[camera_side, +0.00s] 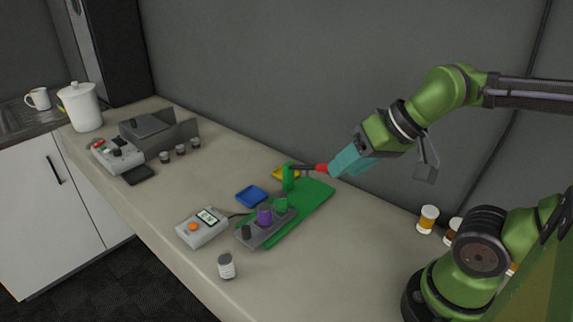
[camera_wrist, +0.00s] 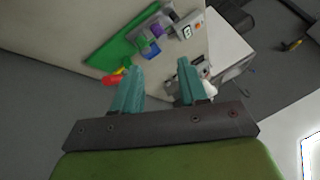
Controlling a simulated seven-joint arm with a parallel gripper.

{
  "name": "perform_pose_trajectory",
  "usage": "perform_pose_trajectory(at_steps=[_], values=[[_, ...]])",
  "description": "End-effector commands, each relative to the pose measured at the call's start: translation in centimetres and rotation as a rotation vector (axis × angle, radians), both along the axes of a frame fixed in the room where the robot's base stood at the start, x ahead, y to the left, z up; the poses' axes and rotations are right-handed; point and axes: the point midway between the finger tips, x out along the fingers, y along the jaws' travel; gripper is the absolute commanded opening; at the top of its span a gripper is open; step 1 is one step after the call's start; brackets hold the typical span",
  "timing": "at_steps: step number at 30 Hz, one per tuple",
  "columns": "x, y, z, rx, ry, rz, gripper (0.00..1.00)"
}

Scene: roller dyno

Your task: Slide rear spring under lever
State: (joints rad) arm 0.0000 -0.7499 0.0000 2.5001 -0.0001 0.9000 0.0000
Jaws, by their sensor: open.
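A green board (camera_side: 312,204) lies on the counter with a green post (camera_side: 288,177) on it. A dark lever with a red handle (camera_side: 321,168) reaches right from the post's top. A grey block (camera_side: 250,237) at the board's front carries a purple round piece (camera_side: 264,214) and a green one (camera_side: 281,202). I cannot tell which piece is the rear spring. My gripper (camera_side: 338,168) is open, its teal fingers close to the red handle. In the wrist view, the gap between the fingertips (camera_wrist: 158,66) looks empty, and the red handle (camera_wrist: 113,79) is outside the left finger.
A blue tray (camera_side: 251,196) and a yellow tray (camera_side: 284,173) lie beside the board. A grey device with a screen (camera_side: 202,228) and a small jar (camera_side: 226,266) stand nearer the front edge. Pill bottles (camera_side: 427,219) stand near my base.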

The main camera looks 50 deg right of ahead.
Motion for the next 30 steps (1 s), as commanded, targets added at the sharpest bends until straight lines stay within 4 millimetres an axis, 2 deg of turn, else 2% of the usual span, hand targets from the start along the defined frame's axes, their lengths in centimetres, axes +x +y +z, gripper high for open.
perform_pose_trajectory(at_steps=[3, 8, 11, 17, 24, 27, 30], values=[[0.0, 0.1, 0.0, 0.0, 0.001, 0.004, 0.48], [0.9, 1.0, -1.3, -0.001, 0.074, 0.042, 0.48], [3.0, 1.9, -1.6, -0.014, 0.145, 0.085, 0.48], [8.7, 4.3, -2.5, -0.08, 0.311, 0.193, 0.48], [15.6, 7.6, -5.2, -0.201, 0.495, 0.303, 0.48], [17.8, 8.6, -6.2, -0.247, 0.549, 0.329, 0.48], [19.3, 9.0, -6.1, -0.278, 0.575, 0.337, 0.48]])
